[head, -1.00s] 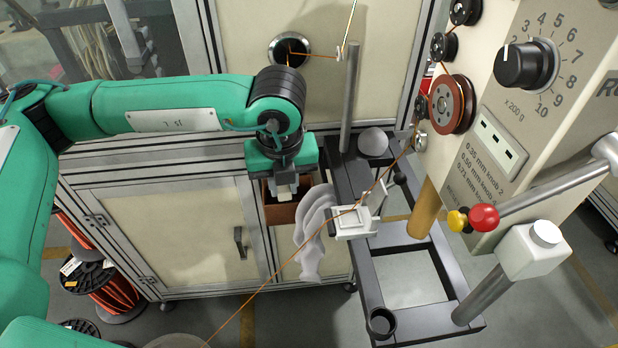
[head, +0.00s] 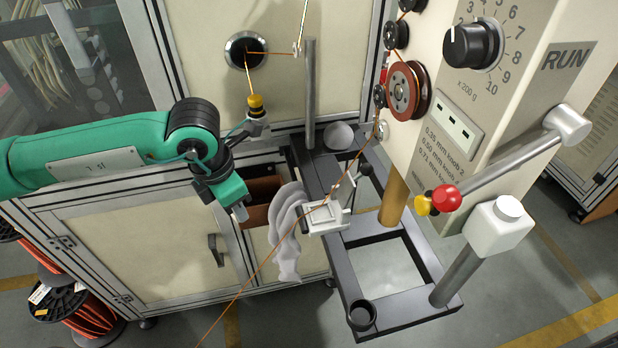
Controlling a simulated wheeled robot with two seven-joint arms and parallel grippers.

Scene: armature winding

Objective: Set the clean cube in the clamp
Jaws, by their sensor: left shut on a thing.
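The clamp (head: 327,223) is a small white fixture at the left edge of the dark frame. An upright plate stands at its right side, and the copper wire (head: 262,266) crosses over it. My left gripper (head: 241,213) points down, left of the clamp and apart from it. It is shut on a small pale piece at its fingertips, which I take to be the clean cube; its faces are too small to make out. My right gripper is not in view.
A grey-white cloth (head: 285,240) hangs between my left gripper and the clamp. A brown box (head: 265,188) is behind the gripper. The dark frame (head: 430,318) carries a small black cup (head: 361,314). The machine's red knob (head: 446,198) and white block (head: 494,228) stand right.

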